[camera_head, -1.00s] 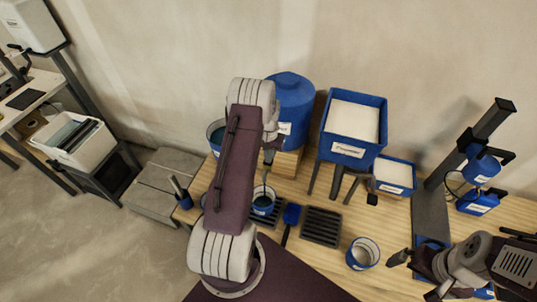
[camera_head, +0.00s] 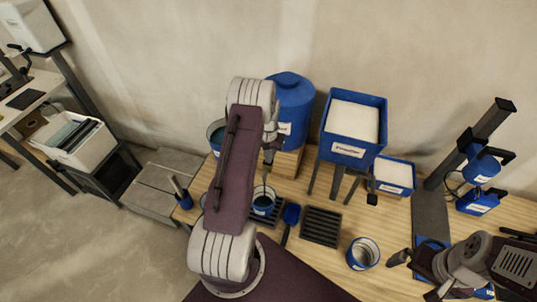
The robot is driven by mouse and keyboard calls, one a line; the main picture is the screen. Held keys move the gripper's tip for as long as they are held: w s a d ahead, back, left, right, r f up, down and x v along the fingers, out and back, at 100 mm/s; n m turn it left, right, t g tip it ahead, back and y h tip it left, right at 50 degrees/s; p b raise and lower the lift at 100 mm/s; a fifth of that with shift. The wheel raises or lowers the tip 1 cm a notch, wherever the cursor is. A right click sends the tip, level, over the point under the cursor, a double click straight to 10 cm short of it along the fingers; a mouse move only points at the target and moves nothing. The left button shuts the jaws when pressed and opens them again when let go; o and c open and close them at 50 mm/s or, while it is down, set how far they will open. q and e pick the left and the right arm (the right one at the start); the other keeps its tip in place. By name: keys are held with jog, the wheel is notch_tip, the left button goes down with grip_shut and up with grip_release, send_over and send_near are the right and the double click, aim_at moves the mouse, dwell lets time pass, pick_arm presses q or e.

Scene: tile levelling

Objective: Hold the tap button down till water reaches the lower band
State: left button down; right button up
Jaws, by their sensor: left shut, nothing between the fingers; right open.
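A blue water tank (camera_head: 292,103) stands on a wooden block at the back of the table, partly hidden behind my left arm. A thin tap or stream shows above the cup. My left gripper (camera_head: 269,158) is at the tank's front by the tap, shut and mostly hidden by my arm; the button itself is hidden. I cannot make out the bands in the cup. My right gripper (camera_head: 412,268) is open and empty, low at the right.
An empty-looking cup (camera_head: 362,253) stands right of a second dark grate (camera_head: 321,226). A blue hopper of white material (camera_head: 346,151) stands on legs, with a white-filled tray (camera_head: 394,175) beside it. A dark stand (camera_head: 467,151) rises at right.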

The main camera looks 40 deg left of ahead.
pick_arm(q)
jog(key=shift+s+d+f, duration=0.15)
jog(key=shift+s+f, duration=0.1)
dwell(0.7)
jog(key=r+p, duration=0.3)
jog(key=r, duration=0.1)
jog(key=shift+w+r+p, duration=0.1)
jog(key=shift+w+p, duration=0.15)
jog(key=shift+p, duration=0.05)
notch_tip(320, 180, up, 10)
jog(key=b, duration=0.2)
jog(key=shift+r, duration=0.15)
